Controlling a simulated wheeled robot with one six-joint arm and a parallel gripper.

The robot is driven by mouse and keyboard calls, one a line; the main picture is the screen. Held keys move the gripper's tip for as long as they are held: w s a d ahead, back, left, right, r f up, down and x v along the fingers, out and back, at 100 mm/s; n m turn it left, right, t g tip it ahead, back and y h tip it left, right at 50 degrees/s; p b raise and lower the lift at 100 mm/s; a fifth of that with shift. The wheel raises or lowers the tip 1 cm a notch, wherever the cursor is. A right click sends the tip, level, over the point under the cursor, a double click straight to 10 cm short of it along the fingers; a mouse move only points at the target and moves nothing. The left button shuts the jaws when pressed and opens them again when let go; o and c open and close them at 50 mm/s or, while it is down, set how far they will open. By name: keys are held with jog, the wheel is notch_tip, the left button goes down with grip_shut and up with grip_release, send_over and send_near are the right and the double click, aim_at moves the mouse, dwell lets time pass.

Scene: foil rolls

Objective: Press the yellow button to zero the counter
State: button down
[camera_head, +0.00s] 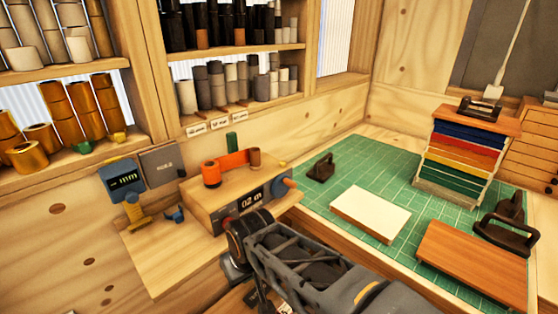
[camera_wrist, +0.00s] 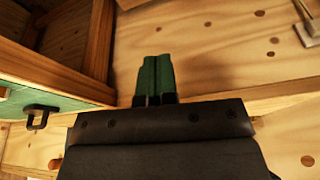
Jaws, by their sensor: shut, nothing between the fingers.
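The counter (camera_head: 258,197) is a light wooden box with a dark display on its front, set on the bench at centre-left. The display shows digits that look like 02 m.
A small blue display unit (camera_head: 122,178) stands left of the counter, with a yellow piece (camera_head: 135,213) below it. Right is a green cutting mat (camera_head: 349,165) with a white block (camera_head: 370,213), a wooden board (camera_head: 470,262) and a colored rack (camera_head: 465,150). Shelves of rolls stand behind.

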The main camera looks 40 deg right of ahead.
jog(key=w+d+r+m+p, duration=0.4)
jog(key=w+d+r+p, duration=0.3)
jog(key=d+r, duration=0.15)
jog(key=m+t+h+p, duration=0.1)
jog(key=m+t+p, duration=0.1)
jog(key=m+p, duration=0.25)
send_near(283, 164)
jog(key=shift+w+a+f+m, duration=0.25)
jog(key=shift+w+a, duration=0.15)
jog(key=shift+w, duration=0.15)
jog(key=shift+w+a+f+m, duration=0.1)
jog(key=shift+w+a+f, duration=0.2)
jog(key=shift+w+a, duration=0.15)
jog(key=w+d+r+m+t, duration=0.1)
jog(key=w+d+r+m, duration=0.1)
jog(key=r, duration=0.3)
jog(key=shift+w+d+r+t+h, duration=0.2)
jog(key=shift+w+d+t+h, duration=0.2)
jog(key=shift+w+d, duration=0.4)
jog(key=shift+f, duration=0.1)
notch_tip(283, 164, down, 9)
jog(key=b, duration=0.7)
jog(key=shift+s+f+b, duration=0.1)
jog(key=shift+f+b, duration=0.15)
jog(key=shift+b, duration=0.2)
